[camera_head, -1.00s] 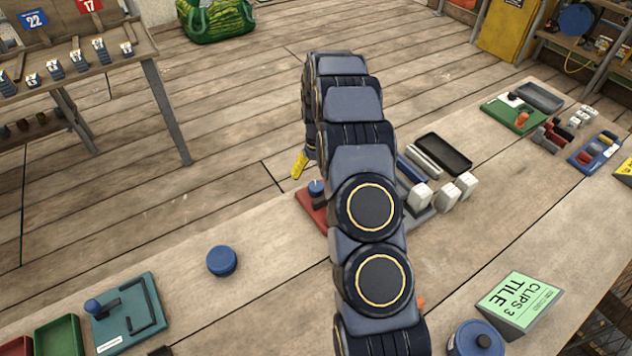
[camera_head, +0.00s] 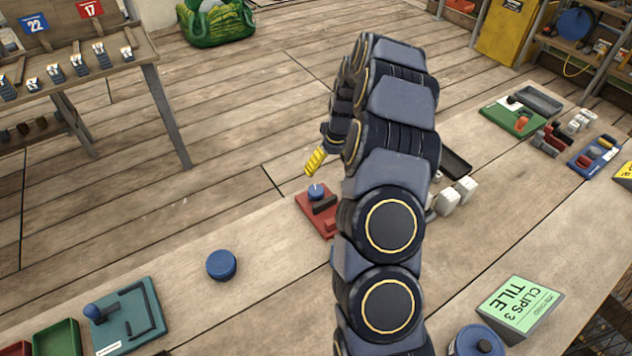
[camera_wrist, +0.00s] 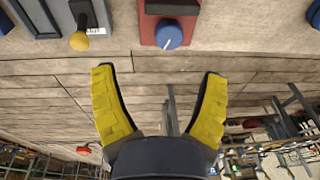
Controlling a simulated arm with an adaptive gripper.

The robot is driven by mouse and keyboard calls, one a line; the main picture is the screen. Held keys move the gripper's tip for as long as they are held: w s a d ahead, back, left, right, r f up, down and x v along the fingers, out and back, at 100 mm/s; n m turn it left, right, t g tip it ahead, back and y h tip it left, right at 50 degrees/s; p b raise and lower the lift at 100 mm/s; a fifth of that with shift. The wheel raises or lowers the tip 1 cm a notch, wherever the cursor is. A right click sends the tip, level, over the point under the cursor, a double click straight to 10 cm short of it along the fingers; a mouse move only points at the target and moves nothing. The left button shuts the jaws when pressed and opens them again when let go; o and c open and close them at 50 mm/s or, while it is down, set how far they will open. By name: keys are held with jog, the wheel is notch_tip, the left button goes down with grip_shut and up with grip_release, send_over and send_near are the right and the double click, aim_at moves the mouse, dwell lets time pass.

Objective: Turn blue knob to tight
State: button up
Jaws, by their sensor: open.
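The blue knob (camera_head: 316,191) sits on a red base (camera_head: 318,218) on the bench, left of my arm in the head view. In the wrist view the blue knob (camera_wrist: 169,34) has a pale pointer line and stands at the edge of the red base (camera_wrist: 151,20), beyond my fingertips. My gripper (camera_wrist: 160,75) is open and empty, its two yellow fingers spread either side of the knob's line and apart from it. In the head view only one yellow finger (camera_head: 316,161) shows clearly, a little above and behind the knob. The rest of my gripper is hidden by my arm.
A grey fixture with a yellow ball-ended lever (camera_wrist: 79,40) stands beside the red base. A loose blue disc (camera_head: 221,265) and a green board with a blue-knobbed lever (camera_head: 128,318) lie left. White blocks (camera_head: 446,202) stand right of my arm.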

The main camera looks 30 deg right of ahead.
aim_at(316, 190)
jog(key=f+n, duration=0.1)
jog(key=n+t, duration=0.1)
jog(key=n, duration=0.1)
jog(key=a+f+n+t, duration=0.1)
jog(key=n, duration=0.1)
jog(key=shift+s+f+y, duration=0.3)
jog(key=shift+s+y, duration=0.1)
jog(key=x, duration=0.7)
jog(key=shift+w+f, duration=0.15)
jog(key=c, duration=1.1)
